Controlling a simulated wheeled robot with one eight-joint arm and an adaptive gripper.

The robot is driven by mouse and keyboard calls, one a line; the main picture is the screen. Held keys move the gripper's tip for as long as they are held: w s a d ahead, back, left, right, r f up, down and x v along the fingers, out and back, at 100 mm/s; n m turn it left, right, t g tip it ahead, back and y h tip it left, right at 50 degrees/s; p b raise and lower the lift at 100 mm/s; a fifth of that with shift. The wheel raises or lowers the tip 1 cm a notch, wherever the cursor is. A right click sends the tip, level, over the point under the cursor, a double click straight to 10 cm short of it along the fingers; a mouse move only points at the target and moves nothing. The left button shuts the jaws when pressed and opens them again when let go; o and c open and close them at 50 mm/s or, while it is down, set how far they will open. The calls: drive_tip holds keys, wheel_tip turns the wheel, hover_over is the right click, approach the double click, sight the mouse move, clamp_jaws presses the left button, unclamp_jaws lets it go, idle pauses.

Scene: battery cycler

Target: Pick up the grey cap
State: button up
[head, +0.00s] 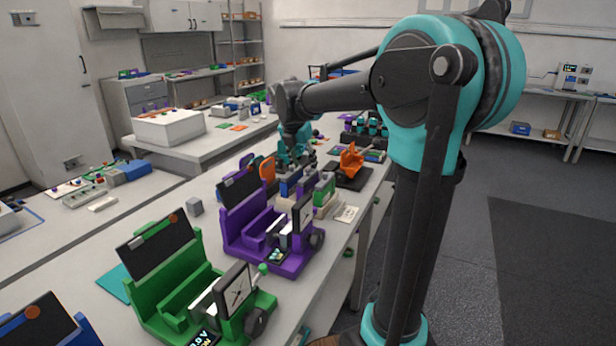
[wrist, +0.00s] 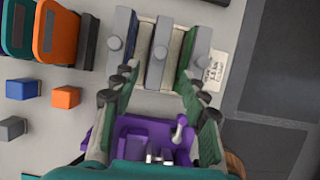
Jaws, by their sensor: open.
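Grey pieces with round knobs stand side by side on a pale rack. They are a left one (wrist: 122,38), a middle one (wrist: 161,50) and a right one (wrist: 201,50) in the wrist view. I cannot tell for sure which is the grey cap. My gripper (wrist: 159,82) is open and empty, its fingers spread around the near end of the middle piece, with no contact visible. In the head view my gripper (head: 295,150) hangs over the bench behind the purple device, and the caps are hard to make out there.
A purple device (wrist: 135,130) lies under my gripper. At left in the wrist view are a blue block (wrist: 22,89), an orange block (wrist: 66,97), a grey block (wrist: 12,129) and an orange holder (wrist: 57,35). A paper label (wrist: 214,72) lies right of the rack. A green device (head: 175,290) stands nearer.

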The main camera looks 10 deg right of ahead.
sight(307, 171)
drive_tip(key=x, duration=0.5)
drive_tip(key=shift+w+d+r, duration=0.1)
drive_tip(key=shift+w, duration=0.3)
drive_tip(key=c, duration=1)
drive_tip(key=shift+o, duration=0.2)
